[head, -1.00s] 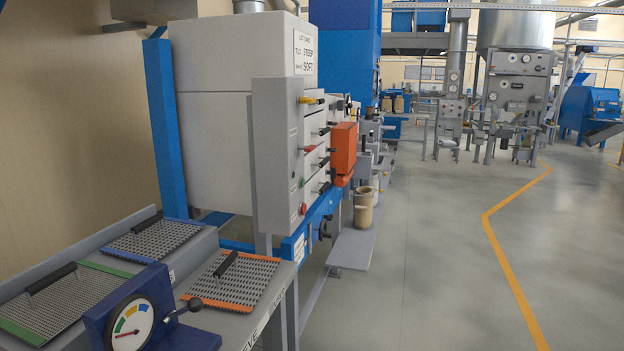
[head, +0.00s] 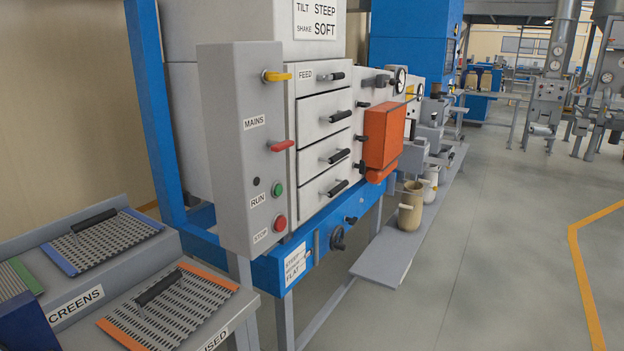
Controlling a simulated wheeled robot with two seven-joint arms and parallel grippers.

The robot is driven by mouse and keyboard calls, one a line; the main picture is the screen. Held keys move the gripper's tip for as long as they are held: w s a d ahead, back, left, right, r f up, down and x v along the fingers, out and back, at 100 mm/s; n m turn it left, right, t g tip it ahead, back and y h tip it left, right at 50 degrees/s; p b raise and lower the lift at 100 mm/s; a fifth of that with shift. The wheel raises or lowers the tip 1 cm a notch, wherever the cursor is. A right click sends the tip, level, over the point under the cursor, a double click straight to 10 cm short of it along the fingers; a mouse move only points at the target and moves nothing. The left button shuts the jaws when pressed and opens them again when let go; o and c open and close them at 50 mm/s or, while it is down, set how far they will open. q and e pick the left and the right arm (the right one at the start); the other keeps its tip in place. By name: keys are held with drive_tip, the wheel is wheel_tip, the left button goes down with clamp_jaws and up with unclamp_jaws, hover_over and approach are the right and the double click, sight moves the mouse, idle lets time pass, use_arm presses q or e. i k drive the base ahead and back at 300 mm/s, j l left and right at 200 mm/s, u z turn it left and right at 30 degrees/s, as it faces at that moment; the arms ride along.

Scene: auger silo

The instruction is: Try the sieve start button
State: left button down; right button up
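The sieve's grey control panel (head: 236,190) stands left of centre in the head view, its front turned toward the right. The green button (head: 278,190) sits on it near the RUN label, with a small dark lamp or hole (head: 256,181) beside it. Below is the red button (head: 280,223) near the STOP label. Neither of my grippers shows in this view.
The bench (head: 219,339) at lower left holds sieve screens, including an orange-edged one (head: 168,306) and a blue-edged one (head: 102,240). An orange box (head: 383,135) juts from the machine front. A low shelf (head: 385,268) carries a beige pot (head: 410,206). Floor at right is clear.

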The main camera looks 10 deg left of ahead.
sight(278, 189)
drive_tip(key=i+l, duration=0.4)
drive_tip(key=i+l+u, duration=0.1)
drive_tip(key=i+l, duration=0.3)
drive_tip(key=l, duration=0.25)
